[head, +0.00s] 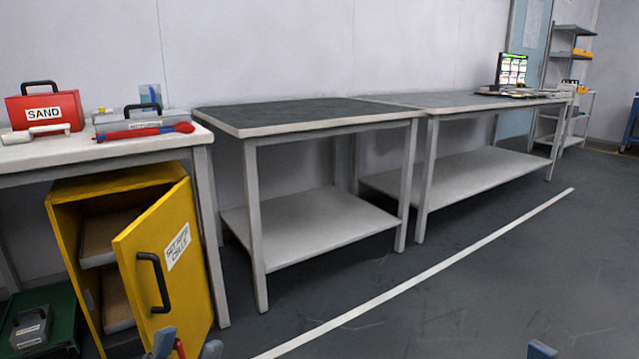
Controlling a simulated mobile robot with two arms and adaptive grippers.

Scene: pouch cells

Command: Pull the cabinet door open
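The yellow cabinet (62,230) stands under the left table. Its yellow door (190,265) stands partly open, swung out to the right, and shelves show inside. A black handle (153,284) and a white label (177,247) are on the door's face. My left gripper (187,346) shows only its fingertips at the bottom edge, below the handle and in front of the door's lower part. The tips are apart and not on the handle; a small red piece shows between them. My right gripper (587,354) shows two fingertips wide apart at the bottom right, over the floor.
The left table (110,152) holds a red SAND case (45,110) and a red tool (145,131). A green container (62,305) with a grey case (30,328) is left of the cabinet. Grey tables (300,116) stand to the right. The floor in front is clear.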

